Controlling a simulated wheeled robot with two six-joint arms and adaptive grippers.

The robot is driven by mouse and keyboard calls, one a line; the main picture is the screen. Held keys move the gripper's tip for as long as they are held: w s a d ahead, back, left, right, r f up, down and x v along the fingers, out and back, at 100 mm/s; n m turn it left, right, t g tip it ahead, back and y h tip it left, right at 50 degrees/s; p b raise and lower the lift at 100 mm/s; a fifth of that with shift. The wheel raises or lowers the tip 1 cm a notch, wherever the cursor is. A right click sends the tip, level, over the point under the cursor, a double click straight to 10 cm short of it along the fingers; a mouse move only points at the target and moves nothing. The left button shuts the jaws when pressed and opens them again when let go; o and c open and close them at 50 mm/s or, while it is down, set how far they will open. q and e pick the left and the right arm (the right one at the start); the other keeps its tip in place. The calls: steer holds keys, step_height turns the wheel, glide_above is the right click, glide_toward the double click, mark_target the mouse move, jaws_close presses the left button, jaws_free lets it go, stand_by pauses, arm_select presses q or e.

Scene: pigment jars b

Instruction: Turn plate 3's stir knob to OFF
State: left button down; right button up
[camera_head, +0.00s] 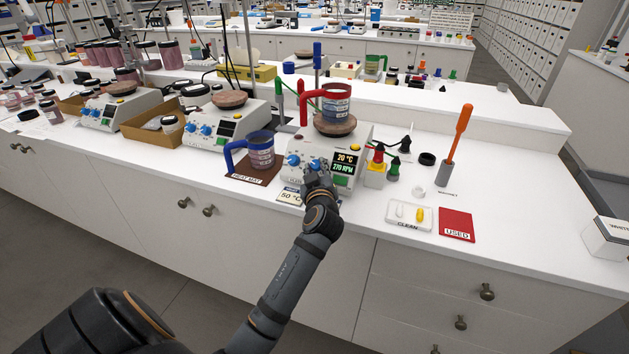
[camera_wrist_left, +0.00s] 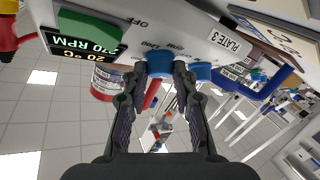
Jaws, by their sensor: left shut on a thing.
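Plate 3 (camera_head: 325,150) is a white hotplate on the bench, its display (camera_head: 346,163) reading 20 °C and 270 RPM. A red-handled beaker (camera_head: 336,104) stands on its round brown top (camera_head: 335,127). My left gripper (camera_head: 318,176) is at the front panel, shut on the blue stir knob (camera_wrist_left: 160,62). In the wrist view, OFF and 1200 markings show near that knob; its exact pointer angle cannot be told. The other blue knob (camera_head: 293,160) sits to the left, and in the wrist view (camera_wrist_left: 201,71) beside the right finger. My right gripper is not in view.
A blue-handled beaker (camera_head: 260,151) stands on a brown heat mat (camera_head: 240,176) left of plate 3. Small bottles (camera_head: 377,160) stand close to its right. A clean tray (camera_head: 409,215) and red USED mat (camera_head: 456,225) lie further right. The bench edge is close below.

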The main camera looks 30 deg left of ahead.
arm_select(q)
steer(key=n+g+b, duration=0.1)
steer(key=n+g+y+b, duration=0.1)
steer(key=n, duration=0.1)
steer(key=n+g+b, duration=0.1)
steer(key=shift+w+d+n+y+b, duration=0.2)
steer(key=shift+w+n+y+b, duration=0.05)
steer(key=shift+n+y+b, duration=0.05)
steer(key=n+g, duration=0.1)
steer(key=n+g+b, duration=0.1)
steer(key=n, duration=0.1)
steer(key=shift+w+r+g, duration=0.1)
steer(key=shift+r+g, duration=0.15)
steer(key=shift+g, duration=0.05)
steer(key=n+g, duration=0.1)
steer(key=n, duration=0.1)
steer(key=shift+w+r+n+g, duration=0.1)
steer(key=shift+r+n+g, duration=0.1)
steer(key=shift+n+g, duration=0.15)
steer(key=shift+r+n+g, duration=0.1)
steer(key=shift+n+g, duration=0.85)
steer(key=shift+w+h, duration=0.1)
steer(key=shift+h, duration=0.3)
steer(key=c, duration=1.1)
jaws_free()
steer(key=shift+o, duration=0.2)
